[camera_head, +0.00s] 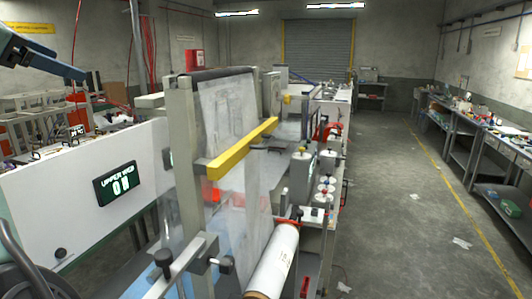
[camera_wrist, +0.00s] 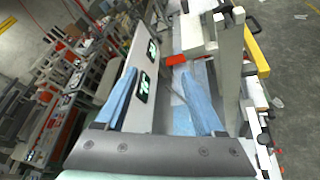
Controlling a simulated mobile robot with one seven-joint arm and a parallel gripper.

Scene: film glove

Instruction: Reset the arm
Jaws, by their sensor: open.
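My gripper (camera_wrist: 158,74) is open in the wrist view. Its two blue fingers stand apart with nothing between them that I can see held. Beyond the fingers is the white machine panel with dark displays (camera_wrist: 142,87). In the head view, part of my blue arm (camera_head: 35,58) reaches in from the upper left edge, raised above the white panel (camera_head: 60,205).
The film machine fills the middle, with a yellow bar (camera_head: 243,148), clear film (camera_head: 225,110) and a white roll (camera_head: 275,262). Workbenches (camera_head: 470,135) line the right wall. The floor aisle (camera_head: 400,190) is mostly clear, with scattered scraps.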

